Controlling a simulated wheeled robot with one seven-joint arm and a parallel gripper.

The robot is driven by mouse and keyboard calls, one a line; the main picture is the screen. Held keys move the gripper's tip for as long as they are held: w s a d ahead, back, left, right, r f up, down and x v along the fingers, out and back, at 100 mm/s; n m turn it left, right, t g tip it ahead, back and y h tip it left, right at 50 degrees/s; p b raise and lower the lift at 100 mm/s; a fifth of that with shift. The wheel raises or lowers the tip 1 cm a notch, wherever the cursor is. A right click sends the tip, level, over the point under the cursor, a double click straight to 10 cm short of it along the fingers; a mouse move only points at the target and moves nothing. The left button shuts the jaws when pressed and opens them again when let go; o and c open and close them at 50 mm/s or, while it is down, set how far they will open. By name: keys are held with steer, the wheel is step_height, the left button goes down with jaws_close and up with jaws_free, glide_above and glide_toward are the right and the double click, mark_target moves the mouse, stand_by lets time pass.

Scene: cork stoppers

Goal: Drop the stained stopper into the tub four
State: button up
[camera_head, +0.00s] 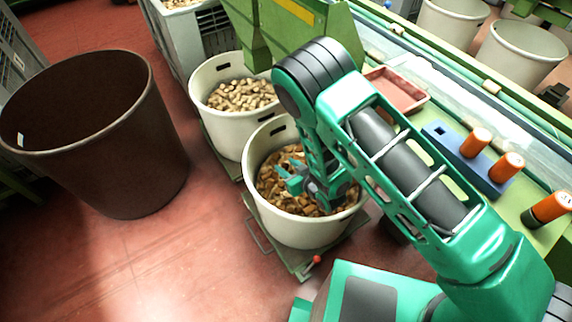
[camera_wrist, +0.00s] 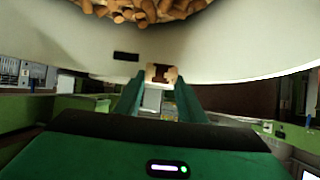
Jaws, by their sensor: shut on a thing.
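My gripper (camera_head: 288,178) hangs over the nearer white tub (camera_head: 300,232), which holds a heap of brown corks, in the head view. In the wrist view my gripper (camera_wrist: 161,82) is shut on a pale stopper with a dark brown stain (camera_wrist: 161,71) between its fingertips. The tub's white wall (camera_wrist: 225,55) with a dark slot and its corks lie beyond the stopper there. I cannot pick out the held stopper against the corks in the head view. No tub number is readable, so I cannot tell which tub is four.
A second white tub (camera_head: 212,118) with paler corks stands just behind. A large brown bin (camera_head: 100,150) stands at left on the red floor. At right, a green bench bears a red tray (camera_head: 397,92) and a blue rack (camera_head: 455,153) with orange cylinders. More pale tubs stand at top right.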

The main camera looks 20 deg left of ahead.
steer(key=o, duration=1.1)
steer(key=shift+v, duration=5.35)
